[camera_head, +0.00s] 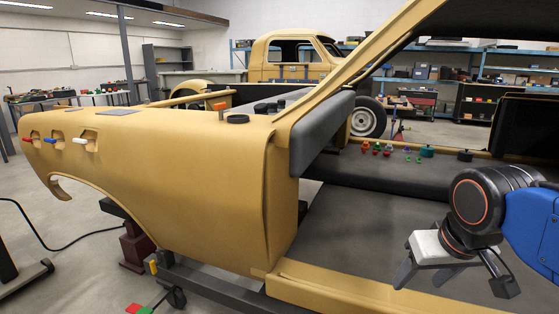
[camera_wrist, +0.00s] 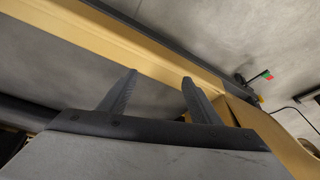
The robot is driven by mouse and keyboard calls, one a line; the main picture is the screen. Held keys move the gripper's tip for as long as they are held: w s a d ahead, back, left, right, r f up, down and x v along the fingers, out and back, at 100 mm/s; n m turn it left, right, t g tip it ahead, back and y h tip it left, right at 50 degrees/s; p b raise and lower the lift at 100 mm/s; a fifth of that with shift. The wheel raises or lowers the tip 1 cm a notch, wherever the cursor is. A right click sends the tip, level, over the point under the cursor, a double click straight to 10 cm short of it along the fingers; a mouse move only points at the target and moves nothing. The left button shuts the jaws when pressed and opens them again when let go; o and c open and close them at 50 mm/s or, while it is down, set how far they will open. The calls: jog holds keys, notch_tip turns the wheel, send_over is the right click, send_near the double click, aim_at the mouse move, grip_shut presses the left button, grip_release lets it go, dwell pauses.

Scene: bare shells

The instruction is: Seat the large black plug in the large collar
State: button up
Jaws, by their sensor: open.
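A wide, low black disc-like plug (camera_head: 237,118) sits on top of the tan fender, and several smaller black round pieces (camera_head: 271,107) stand behind it. I cannot tell which of these is the large black plug. I cannot make out the large collar for certain. My gripper (camera_head: 455,280) hangs at the lower right over the tan shell's sill and floor, far from the black pieces. Its two fingers are spread apart and empty. They also show in the wrist view (camera_wrist: 159,76), with only sill and floor beyond them.
Small coloured pieces (camera_head: 378,149), a teal piece (camera_head: 427,151) and a dark blue piece (camera_head: 465,156) stand along the far sill. Coloured handles (camera_head: 52,140) stick out of the fender's side.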

jog(key=s+d+f, duration=0.1)
jog(key=s+f, duration=0.3)
jog(key=f, duration=0.3)
jog(key=shift+s+f, duration=0.25)
jog(key=shift+f, duration=0.1)
jog(key=shift+o, duration=0.5)
jog(key=shift+d, duration=0.1)
